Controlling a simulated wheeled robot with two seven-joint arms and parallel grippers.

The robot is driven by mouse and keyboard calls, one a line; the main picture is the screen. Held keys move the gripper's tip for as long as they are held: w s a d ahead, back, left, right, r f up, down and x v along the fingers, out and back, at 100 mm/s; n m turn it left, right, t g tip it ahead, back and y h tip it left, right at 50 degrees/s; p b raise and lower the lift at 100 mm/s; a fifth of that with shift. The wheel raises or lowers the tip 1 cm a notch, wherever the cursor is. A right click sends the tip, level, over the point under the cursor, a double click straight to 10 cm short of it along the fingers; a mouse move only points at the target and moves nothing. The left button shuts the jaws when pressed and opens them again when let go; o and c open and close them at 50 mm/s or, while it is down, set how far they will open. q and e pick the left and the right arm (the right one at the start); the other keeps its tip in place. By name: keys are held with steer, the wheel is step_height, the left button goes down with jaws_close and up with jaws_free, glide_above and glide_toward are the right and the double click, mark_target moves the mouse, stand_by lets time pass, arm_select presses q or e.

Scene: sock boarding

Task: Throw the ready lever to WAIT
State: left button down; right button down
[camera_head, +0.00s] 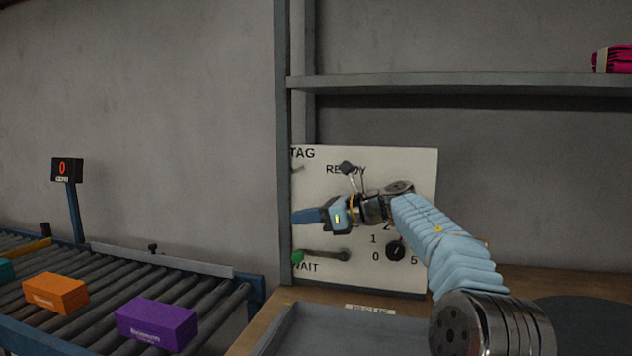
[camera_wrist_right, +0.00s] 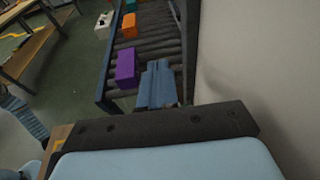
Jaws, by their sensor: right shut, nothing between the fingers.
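A white panel (camera_head: 420,180) with TAG, READY and WAIT lettering stands upright against the wall. A lever with a green knob (camera_head: 298,256) lies nearly level beside the WAIT lettering, its knob at the left end. A thin stem with a dark knob (camera_head: 347,167) stands in front of the READY lettering; its lower end is hidden behind my right arm. My right gripper (camera_head: 300,217) is shut and empty, pointing left in front of the panel, above the green knob and apart from it in the picture. Its blue fingers (camera_wrist_right: 157,85) show in the right wrist view. My left gripper is not in view.
A dark dial (camera_head: 396,250) with numbers is at the panel's lower right. A grey shelf (camera_head: 460,84) runs above, and a grey tray (camera_head: 290,333) lies below. A roller conveyor at left carries an orange box (camera_head: 55,292) and a purple box (camera_head: 157,323). A post (camera_head: 72,213) holds a display reading 0.

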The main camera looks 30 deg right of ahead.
mark_target(305, 184)
steer(key=r, duration=0.5)
steer(key=s+r, duration=0.1)
steer(key=r, duration=0.1)
steer(key=shift+a+r, duration=0.15)
steer(key=shift+r, duration=0.15)
